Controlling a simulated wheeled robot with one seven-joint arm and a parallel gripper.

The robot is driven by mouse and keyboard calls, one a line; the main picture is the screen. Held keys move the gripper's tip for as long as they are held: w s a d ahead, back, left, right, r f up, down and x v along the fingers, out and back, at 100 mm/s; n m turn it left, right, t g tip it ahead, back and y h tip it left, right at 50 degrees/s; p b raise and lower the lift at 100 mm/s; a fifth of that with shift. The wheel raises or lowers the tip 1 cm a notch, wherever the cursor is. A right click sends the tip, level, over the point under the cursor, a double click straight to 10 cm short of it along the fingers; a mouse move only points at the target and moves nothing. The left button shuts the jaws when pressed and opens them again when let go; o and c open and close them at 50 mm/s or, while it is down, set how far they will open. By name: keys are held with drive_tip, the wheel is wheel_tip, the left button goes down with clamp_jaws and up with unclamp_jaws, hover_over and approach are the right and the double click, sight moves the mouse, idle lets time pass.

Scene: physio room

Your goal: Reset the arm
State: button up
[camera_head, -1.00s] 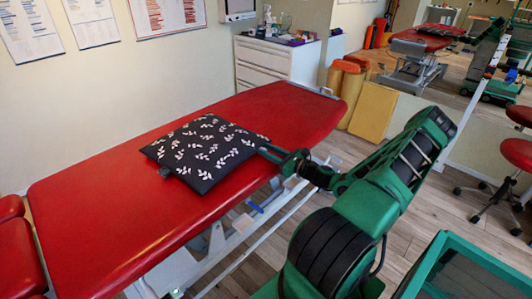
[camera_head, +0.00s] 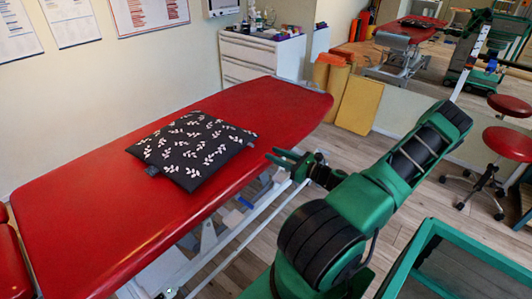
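My green arm comes up from the bottom of the head view and bends down toward the treatment table. My gripper (camera_head: 281,158) is open and empty, its two fingers apart, at the right edge of the red table (camera_head: 75,215). A black cushion with white leaf prints (camera_head: 192,148) lies flat on the table, left of the gripper. A clear gap shows between the fingertips and the cushion.
A white drawer cabinet (camera_head: 262,57) with small items on top stands behind the table. Yellow and orange rolls and blocks (camera_head: 358,105) lean by the mirror wall. A red stool (camera_head: 507,143) stands at the right. Wooden floor shows between.

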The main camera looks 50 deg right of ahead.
drive_tip(key=shift+s, duration=0.4)
idle(0.3)
drive_tip(key=s+a+n+g+y, duration=0.4)
drive_tip(key=a+n+g+y, duration=0.1)
drive_tip(key=a+n+g, duration=0.9)
drive_tip(key=s+a+r+n+g+h, duration=0.2)
drive_tip(key=s+r+n, duration=0.4)
drive_tip(key=s+r, duration=0.3)
drive_tip(key=s+a+r+n+g+h, duration=0.1)
drive_tip(key=s+a+r+n+h, duration=0.3)
drive_tip(key=s+r, duration=0.5)
wheel_tip(320, 180, up, 4)
drive_tip(key=n+h, duration=0.2)
drive_tip(key=n, duration=0.1)
drive_tip(key=shift+n+g, duration=0.3)
drive_tip(key=shift+g, duration=0.1)
drive_tip(key=shift+f, duration=0.1)
